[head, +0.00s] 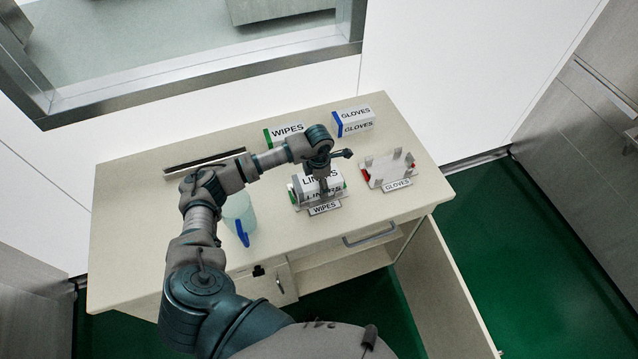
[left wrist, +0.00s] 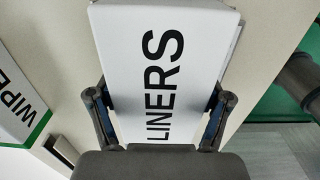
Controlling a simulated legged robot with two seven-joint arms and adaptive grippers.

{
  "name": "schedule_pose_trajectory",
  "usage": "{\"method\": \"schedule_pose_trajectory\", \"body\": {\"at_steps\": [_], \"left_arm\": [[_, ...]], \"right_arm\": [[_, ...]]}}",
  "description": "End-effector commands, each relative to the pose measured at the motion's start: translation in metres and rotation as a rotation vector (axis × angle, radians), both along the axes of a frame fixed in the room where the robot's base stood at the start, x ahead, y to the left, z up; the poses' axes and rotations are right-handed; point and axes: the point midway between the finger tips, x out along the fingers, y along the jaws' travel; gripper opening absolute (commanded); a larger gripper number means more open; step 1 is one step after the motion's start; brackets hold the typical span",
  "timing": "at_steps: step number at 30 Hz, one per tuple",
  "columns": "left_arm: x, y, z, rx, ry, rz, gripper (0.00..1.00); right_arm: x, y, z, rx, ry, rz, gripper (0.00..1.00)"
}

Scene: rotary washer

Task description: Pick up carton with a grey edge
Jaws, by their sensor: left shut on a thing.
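My left gripper (head: 322,178) comes down over the carton. In the left wrist view its two fingers (left wrist: 157,105) press on opposite sides of the carton, shut on it. My right gripper is in neither view.
A green-edged WIPES carton (head: 289,134) and a blue-edged GLOVES carton (head: 355,121) stand at the back. A translucent blue-handled jug (head: 238,212) stands left. A long dark tray (head: 185,167) lies behind my arm.

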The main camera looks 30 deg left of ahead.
Motion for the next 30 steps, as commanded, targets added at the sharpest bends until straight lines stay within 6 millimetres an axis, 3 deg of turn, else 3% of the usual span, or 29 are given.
{"method": "schedule_pose_trajectory", "body": {"at_steps": [9,17,19,20,21,30], "left_arm": [[-0.007,0.002,-0.009,0.014,0.025,0.000,0.31],[-0.007,0.003,-0.007,0.014,0.025,0.001,0.30],[-0.006,0.003,-0.001,0.013,0.023,0.002,0.31],[-0.006,0.003,0.004,0.013,0.023,0.002,0.23],[-0.006,0.003,0.011,0.012,0.020,0.001,0.23],[-0.004,0.001,0.076,0.010,0.010,0.000,0.23]], "right_arm": [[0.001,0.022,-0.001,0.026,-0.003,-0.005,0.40],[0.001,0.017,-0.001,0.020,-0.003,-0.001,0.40],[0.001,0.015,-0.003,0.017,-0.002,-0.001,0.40],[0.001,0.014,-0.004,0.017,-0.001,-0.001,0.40],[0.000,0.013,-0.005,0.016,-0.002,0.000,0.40],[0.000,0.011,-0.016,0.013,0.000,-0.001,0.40]]}}
